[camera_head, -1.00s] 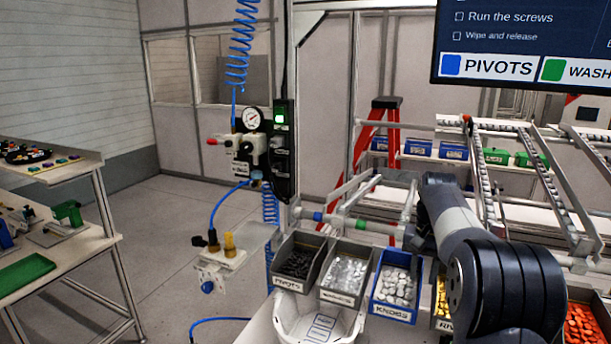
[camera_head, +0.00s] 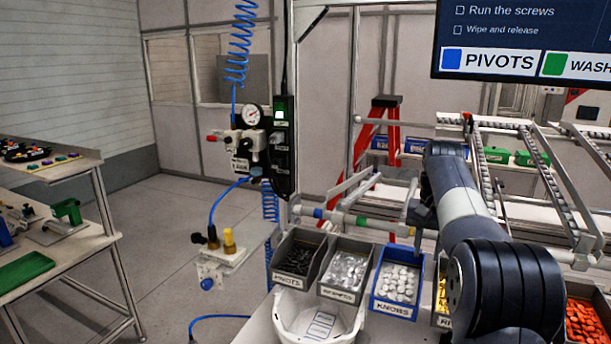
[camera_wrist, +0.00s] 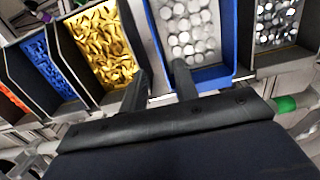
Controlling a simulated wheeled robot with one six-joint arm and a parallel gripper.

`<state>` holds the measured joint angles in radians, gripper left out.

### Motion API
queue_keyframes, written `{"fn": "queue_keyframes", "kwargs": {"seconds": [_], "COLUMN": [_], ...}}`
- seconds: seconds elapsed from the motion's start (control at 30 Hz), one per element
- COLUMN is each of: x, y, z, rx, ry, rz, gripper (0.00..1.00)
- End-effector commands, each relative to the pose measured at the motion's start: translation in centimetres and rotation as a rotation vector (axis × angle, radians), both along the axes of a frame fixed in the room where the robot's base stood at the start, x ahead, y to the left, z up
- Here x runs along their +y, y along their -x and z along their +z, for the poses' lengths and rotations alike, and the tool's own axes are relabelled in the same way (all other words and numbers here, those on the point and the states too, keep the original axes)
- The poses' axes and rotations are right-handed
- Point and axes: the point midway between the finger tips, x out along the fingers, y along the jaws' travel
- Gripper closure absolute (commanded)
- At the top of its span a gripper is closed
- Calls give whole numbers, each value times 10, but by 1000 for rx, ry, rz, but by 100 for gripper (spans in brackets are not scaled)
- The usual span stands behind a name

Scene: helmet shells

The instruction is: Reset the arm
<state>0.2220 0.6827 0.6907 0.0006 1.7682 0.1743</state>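My gripper (camera_wrist: 162,85) shows in the wrist view with its two dark fingers apart and nothing between them. It is above the row of parts bins, near the blue bin of white knobs (camera_wrist: 185,30) and the bin of gold parts (camera_wrist: 97,45). In the head view my dark arm rises at the right, over the bins. My gripper cannot be made out there.
In the head view, a pivots bin (camera_head: 297,258), a bin of clear-silver parts (camera_head: 345,273), the blue knobs bin (camera_head: 397,283) and an orange-parts bin (camera_head: 583,320) line the bench. A white helmet shell (camera_head: 318,317) sits in front. A rail (camera_head: 350,217) runs behind.

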Motion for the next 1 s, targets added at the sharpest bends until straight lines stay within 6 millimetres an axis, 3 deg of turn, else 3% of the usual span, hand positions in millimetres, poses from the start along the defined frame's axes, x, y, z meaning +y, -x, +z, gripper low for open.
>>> {"fn": "queue_keyframes", "kwargs": {"seconds": [0.37, 0.4, 0.5, 0.57, 1.0], "x": [0, 0, 1, 5, 29], "y": [1, 1, 3, 12, 69], "z": [-69, -71, -44, -53, -52], "rx": [4, 1, -5, -2, -2], "ry": [-1, 0, 1, 1, 1], "rz": [0, 0, 0, 1, 0], "gripper": [71, 71, 71, 71, 71]}}
